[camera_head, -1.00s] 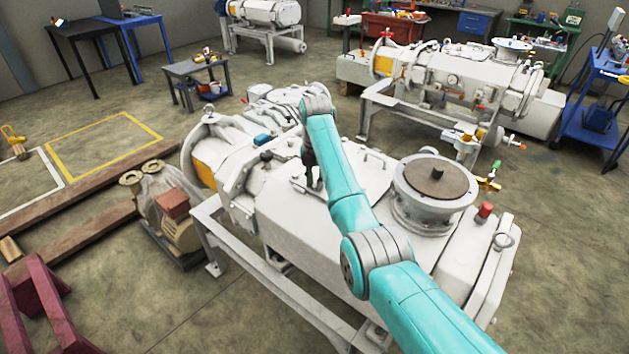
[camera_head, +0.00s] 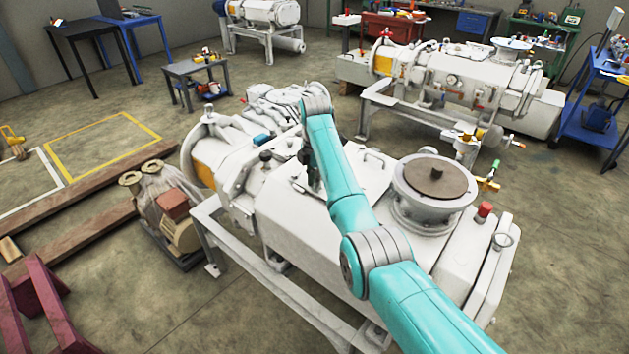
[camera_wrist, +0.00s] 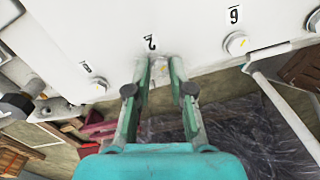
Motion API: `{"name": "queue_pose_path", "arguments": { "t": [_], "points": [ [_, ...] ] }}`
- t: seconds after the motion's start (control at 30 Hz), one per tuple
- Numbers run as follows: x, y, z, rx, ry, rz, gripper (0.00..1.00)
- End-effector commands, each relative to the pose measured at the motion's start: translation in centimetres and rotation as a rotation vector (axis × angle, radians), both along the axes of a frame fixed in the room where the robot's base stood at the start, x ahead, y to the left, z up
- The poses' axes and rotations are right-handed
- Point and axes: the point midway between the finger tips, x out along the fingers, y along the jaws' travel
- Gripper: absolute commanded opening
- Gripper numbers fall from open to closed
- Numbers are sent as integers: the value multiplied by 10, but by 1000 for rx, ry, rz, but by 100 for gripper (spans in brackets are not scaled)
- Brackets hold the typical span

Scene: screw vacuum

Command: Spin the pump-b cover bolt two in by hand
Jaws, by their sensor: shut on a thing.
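My gripper (camera_wrist: 160,64) is shut at the edge of a white cover plate (camera_wrist: 195,55), right by a printed mark 2 (camera_wrist: 150,43). The bolt between its fingertips is almost wholly hidden by them, so how deep it sits cannot be told. In the head view my gripper (camera_head: 312,170) is a dark shape over the top of the near white pump (camera_head: 300,225), mostly hidden by my arm. Which pump is pump-b is not readable.
A seated bolt head (camera_wrist: 236,43) shows at the right of my gripper and another bolt (camera_wrist: 100,85) at the left, each beside a printed mark. A round flange (camera_head: 432,180) stands up on the near pump. A second pump (camera_head: 450,75) stands behind.

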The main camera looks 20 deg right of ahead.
Motion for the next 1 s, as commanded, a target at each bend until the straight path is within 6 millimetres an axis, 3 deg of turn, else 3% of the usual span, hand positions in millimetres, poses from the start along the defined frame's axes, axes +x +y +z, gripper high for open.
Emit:
{"name": "queue_pose_path", "arguments": {
  "t": [1.0],
  "points": [
    [1, 0, 2, 0, -3, -964, 0]
  ]
}}
